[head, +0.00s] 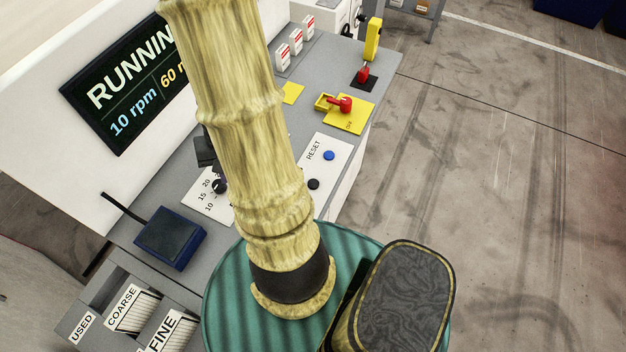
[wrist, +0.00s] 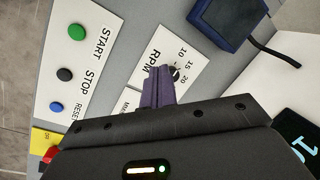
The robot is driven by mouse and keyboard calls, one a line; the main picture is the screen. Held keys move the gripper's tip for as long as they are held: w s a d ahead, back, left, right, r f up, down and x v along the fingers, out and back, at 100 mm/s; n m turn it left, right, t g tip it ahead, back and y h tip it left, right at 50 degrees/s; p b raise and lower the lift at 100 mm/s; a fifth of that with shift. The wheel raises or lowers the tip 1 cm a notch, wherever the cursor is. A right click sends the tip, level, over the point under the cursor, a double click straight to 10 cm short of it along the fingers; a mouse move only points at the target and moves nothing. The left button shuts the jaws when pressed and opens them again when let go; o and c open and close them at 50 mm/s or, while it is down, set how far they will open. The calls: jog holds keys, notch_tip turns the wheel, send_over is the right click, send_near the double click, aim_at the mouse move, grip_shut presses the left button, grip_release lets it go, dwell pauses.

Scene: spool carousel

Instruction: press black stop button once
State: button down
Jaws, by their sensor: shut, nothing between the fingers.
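The black stop button (wrist: 65,75) sits on a white plate beside the word STOP in the wrist view, between the green start button (wrist: 76,32) and the blue reset button (wrist: 56,107). In the head view the black stop button (head: 313,184) shows just right of my arm, near the blue reset button (head: 329,155). My gripper (wrist: 158,73) is shut and empty. In the wrist view its fingers appear over the RPM dial plate (wrist: 188,52), to the right of the stop button and apart from it. My arm covers part of the panel in the head view.
The display (head: 125,80) reads RUNNING, 10 rpm, partly hidden by my arm. A red-handled switch on a yellow plate (head: 350,122) lies beyond the reset button. A dark blue box (head: 170,238) stands at the left of the panel. Open floor lies to the right.

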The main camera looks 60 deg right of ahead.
jog(key=s+d+f+m+t+y+p, duration=0.2)
jog(key=s+d+f+m+t+p, duration=0.1)
jog(key=s+d+m, duration=0.5)
jog(key=m+t+h+p, duration=0.25)
jog(key=m+t, duration=0.25)
jog(key=m, duration=0.3)
send_over(317, 184)
jog(key=f, duration=0.2)
jog(key=shift+d+r+p, duration=0.1)
jog(key=shift+r+p, duration=0.1)
jog(key=shift+p, duration=0.15)
jog(key=shift+f, duration=0.15)
notch_tip(317, 184, down, 7)
jog(key=b, duration=0.4)
jog(key=shift+s+f+b, duration=0.1)
jog(key=shift+f+b, duration=0.05)
jog(key=shift+b, duration=0.15)
jog(key=shift+f+b, duration=0.65)
jog(key=shift+b, duration=0.1)
jog(key=shift+f, duration=0.1)
dwell(0.3)
jog(key=shift+f+b, duration=0.3)
jog(key=shift+b, duration=0.35)
